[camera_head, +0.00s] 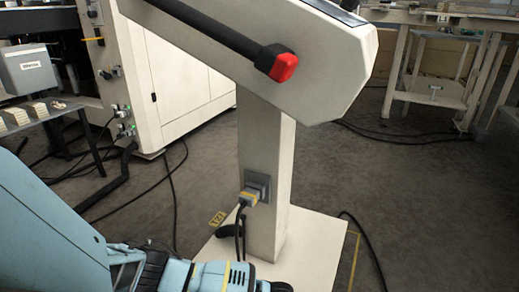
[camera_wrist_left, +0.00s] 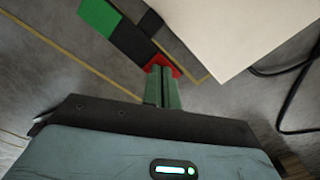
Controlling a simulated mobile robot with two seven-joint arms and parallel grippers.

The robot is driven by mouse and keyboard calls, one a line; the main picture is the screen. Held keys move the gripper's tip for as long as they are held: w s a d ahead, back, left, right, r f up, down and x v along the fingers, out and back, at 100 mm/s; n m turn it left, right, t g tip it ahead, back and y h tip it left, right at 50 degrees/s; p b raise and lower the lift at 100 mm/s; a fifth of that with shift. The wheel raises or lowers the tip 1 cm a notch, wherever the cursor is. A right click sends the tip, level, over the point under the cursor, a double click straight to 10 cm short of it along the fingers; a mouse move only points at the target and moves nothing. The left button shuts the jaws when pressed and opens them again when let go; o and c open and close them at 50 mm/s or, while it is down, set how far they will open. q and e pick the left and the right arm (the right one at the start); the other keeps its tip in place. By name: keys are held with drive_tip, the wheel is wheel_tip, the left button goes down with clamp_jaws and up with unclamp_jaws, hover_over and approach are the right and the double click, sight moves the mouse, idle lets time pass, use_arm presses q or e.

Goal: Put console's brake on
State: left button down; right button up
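The console (camera_head: 268,170) is a beige pedestal with a sloped head on a flat pale base plate (camera_head: 315,250). A black bar with a red end (camera_head: 284,67) runs along its head. In the left wrist view a pedal-like bar has a green end (camera_wrist_left: 98,17), a black middle (camera_wrist_left: 130,40) and a red end (camera_wrist_left: 175,70); I cannot tell for sure that it is the brake. My left gripper (camera_wrist_left: 163,72) has its fingers together, with the tips over the red end; touching or just above cannot be told. In the head view its fingertips are hidden. My right gripper is not in view.
Black cables (camera_head: 370,245) lie on the grey floor around the base. A plug (camera_head: 248,197) sits on the pedestal's side. A white machine cabinet (camera_head: 180,80) stands at the left and a workbench (camera_head: 435,95) at the back right. Yellow lines mark the floor.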

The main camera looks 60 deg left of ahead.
use_arm(q)
drive_tip(key=shift+s+a+f, duration=0.1)
drive_tip(key=shift+a+f, duration=0.05)
drive_tip(key=shift+f, duration=0.2)
drive_tip(key=shift+f+b, duration=0.2)
drive_tip(key=shift+b, duration=0.15)
drive_tip(key=shift+r, duration=0.15)
drive_tip(key=shift+r+p, duration=0.2)
drive_tip(key=shift+p, duration=0.2)
wheel_tip(320, 180, up, 2)
drive_tip(key=shift+r+p, duration=0.25)
drive_tip(key=shift+p, duration=0.95)
drive_tip(key=shift+r+p, duration=1.75)
drive_tip(key=shift+r, duration=0.25)
